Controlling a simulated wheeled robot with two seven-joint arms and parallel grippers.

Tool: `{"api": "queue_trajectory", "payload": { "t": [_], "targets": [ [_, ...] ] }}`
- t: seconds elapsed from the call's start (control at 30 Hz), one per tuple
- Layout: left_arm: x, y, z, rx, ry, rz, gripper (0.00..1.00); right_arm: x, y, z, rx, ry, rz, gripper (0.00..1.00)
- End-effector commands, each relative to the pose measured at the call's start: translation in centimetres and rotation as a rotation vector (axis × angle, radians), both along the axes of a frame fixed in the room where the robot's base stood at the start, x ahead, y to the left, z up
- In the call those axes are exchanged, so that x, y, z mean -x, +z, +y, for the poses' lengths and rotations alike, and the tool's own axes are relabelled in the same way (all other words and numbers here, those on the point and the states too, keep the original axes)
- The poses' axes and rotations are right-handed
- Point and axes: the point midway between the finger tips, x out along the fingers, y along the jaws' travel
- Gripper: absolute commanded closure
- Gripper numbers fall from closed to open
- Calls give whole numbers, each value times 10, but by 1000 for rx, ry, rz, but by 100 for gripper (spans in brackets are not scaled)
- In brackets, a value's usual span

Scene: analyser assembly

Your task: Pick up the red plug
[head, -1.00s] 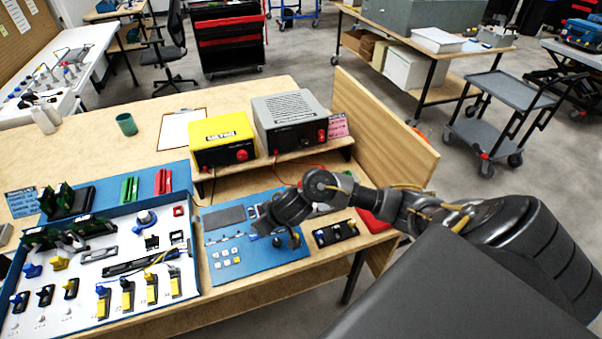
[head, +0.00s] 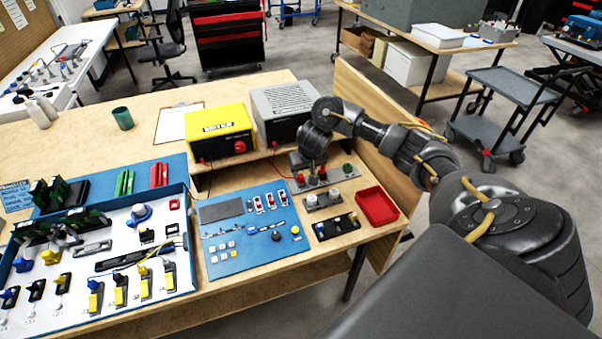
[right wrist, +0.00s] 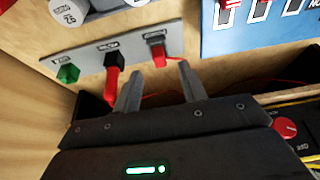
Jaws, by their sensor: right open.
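A grey panel strip (head: 335,180) on the bench carries red parts and a green one. In the right wrist view, a red plug (right wrist: 157,52) with a red cable stands at the strip's right end. A taller red-and-black part (right wrist: 112,80) is in the middle, and a green knob (right wrist: 68,73) is at the left. My right gripper (right wrist: 160,70) is open and empty, its fingertips pointing at the strip with the red plug in line between them. In the head view it hangs over the strip's left end (head: 308,172) and partly hides it. My left gripper is not in view.
The yellow power unit (head: 220,136) and the grey one (head: 285,112) stand on a shelf just behind. A blue panel (head: 245,235), a grey block with white knobs (head: 322,200) and a red tray (head: 377,206) are close by. A wooden side wall (head: 375,110) borders the right.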

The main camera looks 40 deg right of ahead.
Motion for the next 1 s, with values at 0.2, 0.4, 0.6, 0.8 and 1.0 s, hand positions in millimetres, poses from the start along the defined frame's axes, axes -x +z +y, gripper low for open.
{"api": "queue_trajectory", "payload": {
  "t": [0.2, 0.4, 0.6, 0.8, 1.0],
  "targets": [
    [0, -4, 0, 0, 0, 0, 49, -3, -5, -1, 1, 0, -1, 58],
    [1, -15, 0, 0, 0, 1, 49, -15, -27, -7, 0, -4, 2, 58],
    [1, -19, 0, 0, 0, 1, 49, -25, -48, -11, 0, -1, 0, 58],
    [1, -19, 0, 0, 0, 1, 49, -27, -50, -11, 1, 1, -1, 58],
    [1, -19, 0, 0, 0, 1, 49, -27, -50, -11, 1, 1, -1, 73]
  ]
}}
